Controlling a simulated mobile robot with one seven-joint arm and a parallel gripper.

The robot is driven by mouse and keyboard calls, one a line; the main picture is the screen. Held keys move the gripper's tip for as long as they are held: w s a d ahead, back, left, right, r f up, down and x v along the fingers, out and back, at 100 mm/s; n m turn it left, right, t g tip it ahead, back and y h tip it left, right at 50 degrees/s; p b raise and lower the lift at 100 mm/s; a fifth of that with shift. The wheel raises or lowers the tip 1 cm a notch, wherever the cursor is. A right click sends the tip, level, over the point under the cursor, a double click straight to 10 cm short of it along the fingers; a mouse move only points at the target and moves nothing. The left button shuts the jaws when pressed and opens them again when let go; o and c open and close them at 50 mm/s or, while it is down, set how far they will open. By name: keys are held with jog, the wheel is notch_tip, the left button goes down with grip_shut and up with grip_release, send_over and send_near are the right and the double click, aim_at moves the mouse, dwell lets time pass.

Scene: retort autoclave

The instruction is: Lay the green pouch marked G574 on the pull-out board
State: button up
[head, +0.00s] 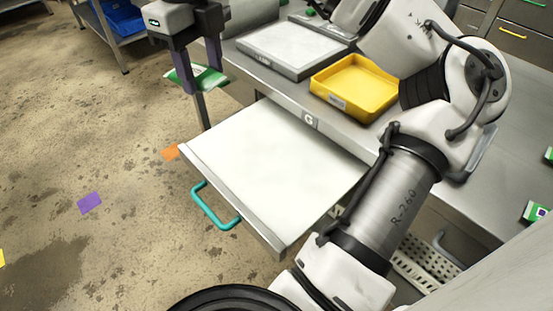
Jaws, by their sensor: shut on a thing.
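My gripper (190,65) is at the upper left of the head view, shut on a green pouch (207,77) with a white area on it. It holds the pouch in the air, beyond the far left corner of the board; any marking is too small to read. The pull-out board (270,165) is white, extended from under the steel worktop, and bare where I see it. It has a teal handle (212,208) on its front edge. My arm hides part of the board's right side.
A yellow tray (355,88) and a grey-white flat slab (292,48) stand on the worktop (270,83) behind the board. A "G" label (310,121) is on the worktop's edge. Green-and-white items (537,211) lie at the right. A blue bin (122,17) is at the upper left.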

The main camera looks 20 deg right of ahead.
aim_at(272, 166)
jog(key=s+d+f+m+b, duration=0.2)
jog(key=s+d+m, duration=0.1)
jog(key=d, duration=0.7)
notch_tip(272, 166, down, 20)
jog(key=shift+a+r, duration=0.1)
jog(key=shift+r, duration=0.05)
jog(key=shift+b, duration=0.3)
jog(key=shift+f, duration=0.2)
jog(key=o, duration=0.7)
jog(key=shift+r, duration=0.1)
jog(key=shift+c, duration=0.2)
notch_tip(272, 166, up, 12)
jog(key=shift+r, duration=0.15)
